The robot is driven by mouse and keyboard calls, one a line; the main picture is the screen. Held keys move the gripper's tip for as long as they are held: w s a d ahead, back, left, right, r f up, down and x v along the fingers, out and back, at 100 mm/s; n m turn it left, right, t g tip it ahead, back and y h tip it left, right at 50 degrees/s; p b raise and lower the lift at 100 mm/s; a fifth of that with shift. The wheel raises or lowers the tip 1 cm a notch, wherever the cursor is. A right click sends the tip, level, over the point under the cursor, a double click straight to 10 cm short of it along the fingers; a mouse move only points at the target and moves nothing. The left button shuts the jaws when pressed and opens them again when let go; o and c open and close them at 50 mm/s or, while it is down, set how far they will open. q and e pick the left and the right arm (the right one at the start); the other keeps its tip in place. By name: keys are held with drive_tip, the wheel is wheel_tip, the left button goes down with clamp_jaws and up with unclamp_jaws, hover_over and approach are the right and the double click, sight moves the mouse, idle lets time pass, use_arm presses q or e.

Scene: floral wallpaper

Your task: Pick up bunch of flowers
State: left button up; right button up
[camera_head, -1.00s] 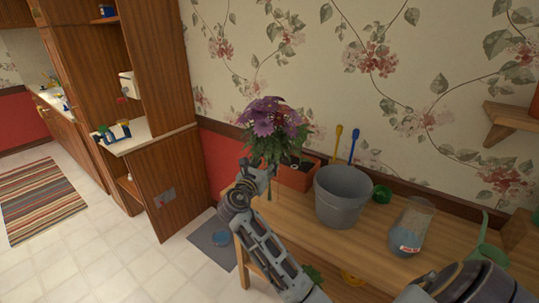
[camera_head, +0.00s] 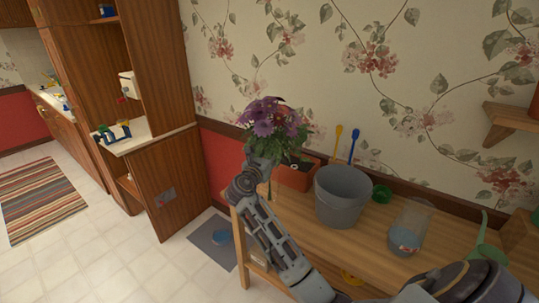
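The bunch of flowers (camera_head: 272,122), purple and pink with green leaves, is upright above the left end of the wooden table, in front of the wallpaper. My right arm reaches in from the lower right, and its gripper (camera_head: 264,163) is just under the blossoms, around the stems. A bit of green stem shows below the gripper. The fingers are partly hidden by the wrist and leaves, but they appear closed on the stems. My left gripper is not in view.
On the table (camera_head: 375,262) stand a terracotta planter (camera_head: 296,178), a grey bucket (camera_head: 341,197), a clear jar (camera_head: 408,232) and a green watering can (camera_head: 482,240). Yellow and blue tools (camera_head: 354,143) stand behind the bucket. A wooden cabinet (camera_head: 160,190) is at left; the tiled floor (camera_head: 110,250) is open.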

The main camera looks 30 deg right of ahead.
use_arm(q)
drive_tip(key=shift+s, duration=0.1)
use_arm(e)
drive_tip(key=shift+c, duration=0.2)
drive_tip(key=c, duration=1)
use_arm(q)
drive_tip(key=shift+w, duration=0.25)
use_arm(e)
clamp_jaws()
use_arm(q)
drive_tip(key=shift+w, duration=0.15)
use_arm(e)
drive_tip(key=shift+r, duration=0.1)
